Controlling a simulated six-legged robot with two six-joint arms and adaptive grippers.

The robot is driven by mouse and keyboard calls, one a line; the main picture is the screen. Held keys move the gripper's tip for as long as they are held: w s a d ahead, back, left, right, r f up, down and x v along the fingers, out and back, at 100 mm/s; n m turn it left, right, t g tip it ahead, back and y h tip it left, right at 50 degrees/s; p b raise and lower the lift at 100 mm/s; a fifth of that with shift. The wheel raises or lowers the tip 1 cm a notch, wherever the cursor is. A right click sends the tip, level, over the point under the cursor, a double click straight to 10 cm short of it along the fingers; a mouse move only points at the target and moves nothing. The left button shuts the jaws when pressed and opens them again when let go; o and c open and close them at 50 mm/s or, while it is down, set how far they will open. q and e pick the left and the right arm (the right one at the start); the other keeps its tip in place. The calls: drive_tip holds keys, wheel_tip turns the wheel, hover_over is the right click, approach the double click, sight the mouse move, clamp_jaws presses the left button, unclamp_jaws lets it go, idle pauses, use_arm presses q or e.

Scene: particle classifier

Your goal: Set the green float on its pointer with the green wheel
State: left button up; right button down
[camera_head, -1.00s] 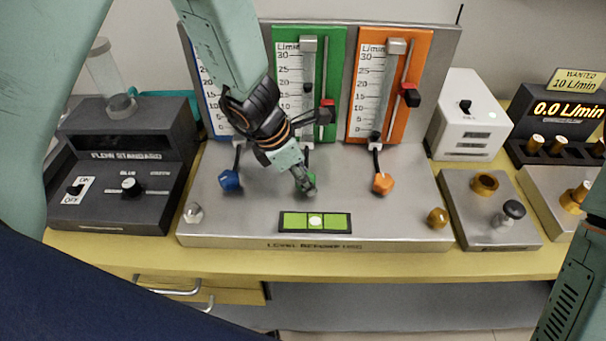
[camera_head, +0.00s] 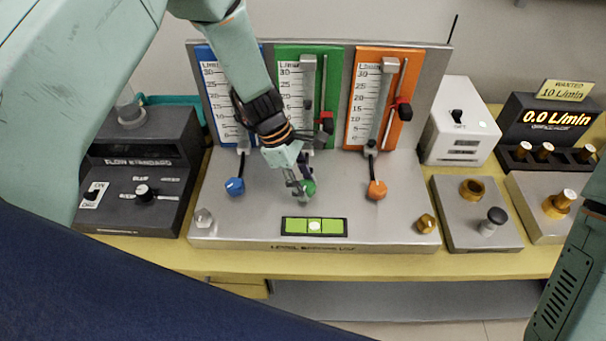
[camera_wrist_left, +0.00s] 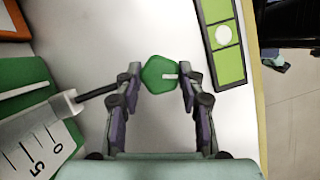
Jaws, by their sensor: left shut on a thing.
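The green panel (camera_head: 331,75) stands in the middle, with a scale and an upright tube. A small dark float (camera_head: 308,104) shows in its tube, near the upper middle. The red and black pointer (camera_head: 326,124) sits lower, on the rod to the right. The green wheel (camera_head: 309,188) is below, on the grey base. My left gripper (camera_head: 298,186) is shut on the wheel, reaching down from above. My right gripper is out of view.
The blue wheel (camera_head: 235,187) and orange wheel (camera_head: 377,189) flank the green one. A green level (camera_head: 314,226) lies in front with its bubble near the middle. The flow standard (camera_head: 140,165) is at left. A display (camera_head: 557,117) reads 0.0 L/min under a 10 L/min sign.

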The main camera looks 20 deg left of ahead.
use_arm(q)
drive_tip(key=m+g, duration=0.1)
drive_tip(key=m, duration=0.1)
drive_tip(key=shift+w+m, duration=0.1)
drive_tip(key=shift+m, duration=0.3)
drive_tip(key=shift+d+m+g+y, duration=0.1)
drive_tip(key=shift+m+g+y, duration=0.25)
drive_tip(key=shift+m, duration=0.8)
drive_tip(key=shift+m+g+y, duration=0.15)
drive_tip(key=shift+m+g, duration=0.4)
drive_tip(key=shift+m, duration=0.6)
drive_tip(key=o, duration=1.2)
drive_tip(key=shift+w, duration=0.1)
drive_tip(key=shift+w+r, duration=0.1)
drive_tip(key=shift+r, duration=0.15)
drive_tip(key=v, duration=1.1)
drive_tip(key=shift+r, duration=0.25)
